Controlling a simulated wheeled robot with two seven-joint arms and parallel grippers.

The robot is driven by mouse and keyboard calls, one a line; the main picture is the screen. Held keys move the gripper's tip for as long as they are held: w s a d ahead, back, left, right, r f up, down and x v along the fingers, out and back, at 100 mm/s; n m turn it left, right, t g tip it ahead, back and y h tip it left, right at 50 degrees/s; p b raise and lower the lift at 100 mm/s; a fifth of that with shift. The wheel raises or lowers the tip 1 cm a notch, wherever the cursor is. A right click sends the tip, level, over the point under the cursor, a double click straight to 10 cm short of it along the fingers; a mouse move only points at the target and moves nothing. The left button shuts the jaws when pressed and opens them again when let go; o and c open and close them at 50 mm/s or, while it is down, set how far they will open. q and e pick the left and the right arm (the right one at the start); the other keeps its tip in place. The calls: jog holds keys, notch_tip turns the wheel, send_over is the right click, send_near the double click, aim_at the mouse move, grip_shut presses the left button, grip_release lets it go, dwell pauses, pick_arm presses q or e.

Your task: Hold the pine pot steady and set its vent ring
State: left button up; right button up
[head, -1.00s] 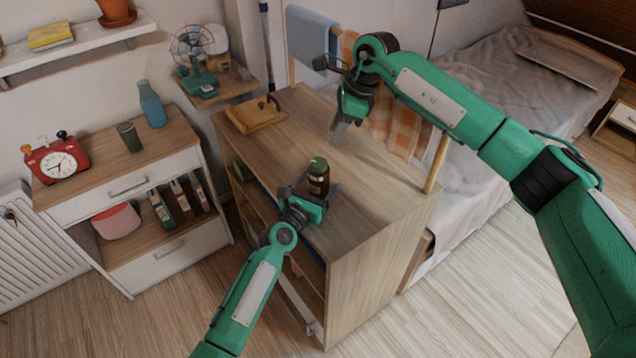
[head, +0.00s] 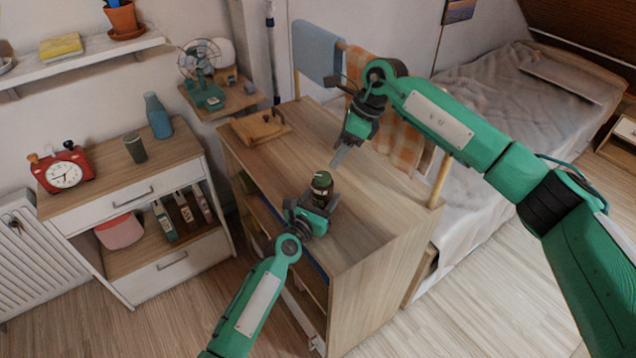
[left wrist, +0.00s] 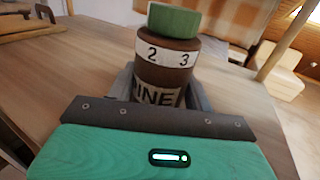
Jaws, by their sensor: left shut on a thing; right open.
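The pine pot (head: 321,187) is a small brown jar with a green lid, upright on the wooden cabinet top. In the left wrist view, the pot (left wrist: 158,72) shows the letters "INE" on a pale label. A white band, likely the vent ring (left wrist: 168,55), shows the numbers 2 and 3 below the green lid (left wrist: 174,20). My left gripper (head: 316,198) is shut around the pot's lower body, its fingers partly hidden. My right gripper (head: 341,158) is open and empty, just above and to the right of the lid, apart from it.
The cabinet top (head: 375,210) right of the pot is clear.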

notch_tip(320, 180, down, 3)
jog(key=s+m+g+y, duration=0.1)
jog(key=s+m+y, duration=0.15)
jog(key=m, duration=0.35)
jog(key=m+t+y, duration=0.4)
jog(key=m+y, duration=0.6)
jog(key=m, duration=2)
send_near(316, 174)
jog(key=shift+t, duration=0.4)
jog(key=a, duration=0.6)
jog(key=w+a, duration=0.1)
jog(key=a, duration=0.3)
jog(key=shift+f, duration=0.25)
jog(key=c, duration=1)
jog(key=shift+w, duration=0.1)
